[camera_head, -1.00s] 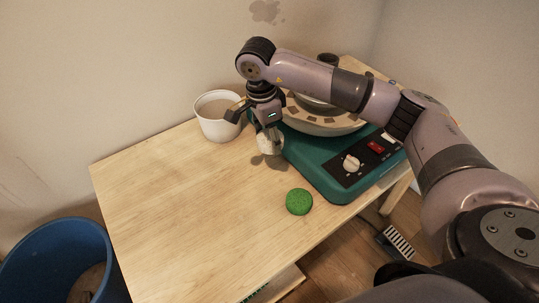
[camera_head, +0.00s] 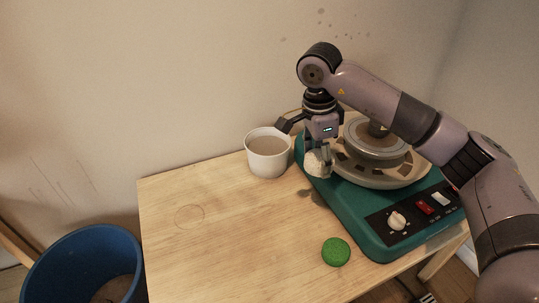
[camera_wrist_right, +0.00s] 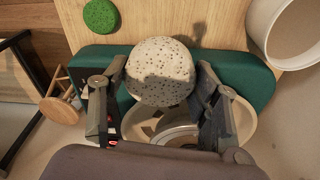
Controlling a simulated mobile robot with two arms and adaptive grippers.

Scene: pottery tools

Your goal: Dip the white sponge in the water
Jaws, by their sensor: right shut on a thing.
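My right gripper (camera_wrist_right: 160,70) is shut on the white sponge (camera_wrist_right: 162,72), a rounded off-white piece with dark specks. In the head view the sponge (camera_head: 317,163) hangs below the right gripper (camera_head: 312,150), apparently above the table, at the left edge of the green pottery wheel. The white bucket (camera_head: 267,164) holds murky brownish water (camera_head: 267,145) and stands just left of the sponge, apart from it. The bucket also shows at the top right of the wrist view (camera_wrist_right: 262,25). My left gripper is out of view.
The teal wheel base (camera_head: 367,235) with the round wheel head (camera_head: 376,137) stands right of the sponge. A green round sponge (camera_head: 336,251) lies near the table's front edge. The wooden table (camera_head: 225,235) is clear at left. A blue bin (camera_head: 85,250) stands beside it.

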